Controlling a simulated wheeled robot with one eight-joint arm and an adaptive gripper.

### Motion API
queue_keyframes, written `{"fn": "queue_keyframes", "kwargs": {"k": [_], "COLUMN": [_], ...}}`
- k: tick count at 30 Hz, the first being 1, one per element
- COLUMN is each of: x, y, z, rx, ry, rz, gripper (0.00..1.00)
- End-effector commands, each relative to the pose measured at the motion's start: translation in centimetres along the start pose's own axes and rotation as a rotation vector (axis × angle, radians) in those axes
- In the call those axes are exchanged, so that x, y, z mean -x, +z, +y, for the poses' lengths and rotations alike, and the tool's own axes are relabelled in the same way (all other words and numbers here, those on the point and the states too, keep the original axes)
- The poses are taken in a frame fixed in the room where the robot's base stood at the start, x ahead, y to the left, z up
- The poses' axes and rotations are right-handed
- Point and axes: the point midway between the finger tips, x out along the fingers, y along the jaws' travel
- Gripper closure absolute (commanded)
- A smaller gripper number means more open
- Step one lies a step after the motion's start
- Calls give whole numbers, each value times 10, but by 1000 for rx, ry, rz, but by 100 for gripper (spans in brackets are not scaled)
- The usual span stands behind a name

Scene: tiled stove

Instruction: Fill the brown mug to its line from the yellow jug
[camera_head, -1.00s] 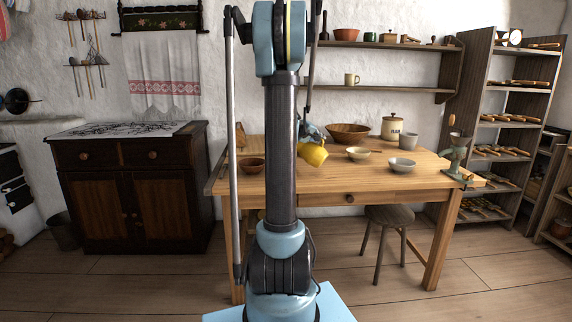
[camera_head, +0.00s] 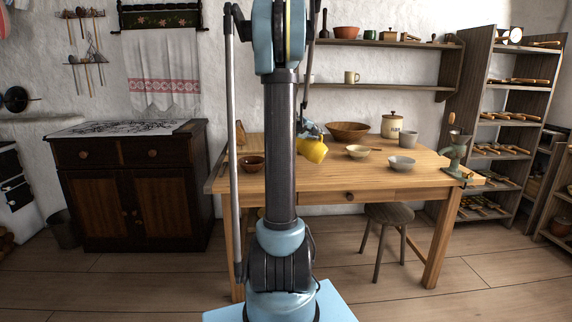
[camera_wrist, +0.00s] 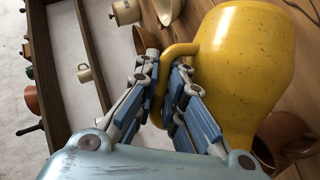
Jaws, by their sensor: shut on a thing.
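The yellow jug (camera_head: 312,151) hangs tilted above the table, just right of my arm's column. In the wrist view the jug (camera_wrist: 240,75) fills the upper right, and my gripper (camera_wrist: 170,95) is shut on its handle. In the head view my gripper (camera_head: 309,130) is small and partly hidden behind the column. The brown mug (camera_wrist: 283,137) shows at the lower right of the wrist view, partly hidden behind the jug's lower end. I cannot tell whether they touch. The mug's line and fill level are not visible.
A cream mug (camera_head: 351,77) stands on the wall shelf.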

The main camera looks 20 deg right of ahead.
Motion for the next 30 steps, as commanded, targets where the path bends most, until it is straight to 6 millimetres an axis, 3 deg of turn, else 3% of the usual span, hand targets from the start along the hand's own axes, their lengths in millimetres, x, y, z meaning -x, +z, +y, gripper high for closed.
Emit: {"fn": "queue_keyframes", "kwargs": {"k": [30], "x": [2], "y": [-5], "z": [3], "rx": [37], "ry": [15], "rz": [-8], "gripper": [100]}}
